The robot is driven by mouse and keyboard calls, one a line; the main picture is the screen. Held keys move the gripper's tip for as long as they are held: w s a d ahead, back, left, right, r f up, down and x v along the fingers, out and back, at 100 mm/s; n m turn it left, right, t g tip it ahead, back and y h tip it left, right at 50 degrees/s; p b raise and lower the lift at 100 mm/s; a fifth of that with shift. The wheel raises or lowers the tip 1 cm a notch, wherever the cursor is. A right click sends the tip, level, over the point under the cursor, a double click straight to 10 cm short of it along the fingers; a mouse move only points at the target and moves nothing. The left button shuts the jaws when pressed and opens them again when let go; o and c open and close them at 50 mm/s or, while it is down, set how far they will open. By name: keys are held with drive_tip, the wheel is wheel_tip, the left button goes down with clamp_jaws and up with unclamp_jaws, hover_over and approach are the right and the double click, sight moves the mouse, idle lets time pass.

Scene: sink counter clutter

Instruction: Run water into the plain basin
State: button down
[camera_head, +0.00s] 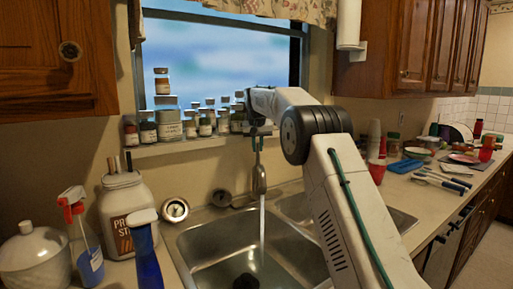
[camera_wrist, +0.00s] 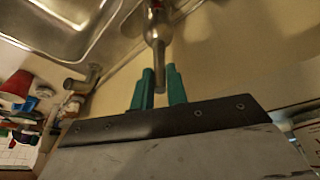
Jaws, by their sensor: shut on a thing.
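The metal faucet (camera_head: 260,178) stands behind the double sink, and a stream of water (camera_head: 262,225) falls from it into the left basin (camera_head: 205,246). A dark round drain fitting shows on that basin's floor. The right basin (camera_head: 402,219) is mostly hidden behind my arm; I cannot tell which basin counts as plain. My gripper (camera_head: 258,137) is above the faucet, shut on its upright lever. In the wrist view, the green fingertips (camera_wrist: 158,88) stand on either side of the faucet lever (camera_wrist: 159,62).
A spray bottle (camera_head: 87,240), a white jar (camera_head: 128,212) and a blue bottle (camera_head: 147,262) crowd the left counter. Small jars (camera_head: 169,122) line the windowsill behind the faucet.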

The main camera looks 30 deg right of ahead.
drive_tip(key=shift+d, duration=0.15)
drive_tip(key=c, duration=1.4)
unclamp_jaws()
drive_tip(key=v, duration=0.7)
drive_tip(key=shift+a+r, duration=0.25)
drive_tip(key=shift+r, duration=0.1)
drive_tip(key=shift+s, duration=0.15)
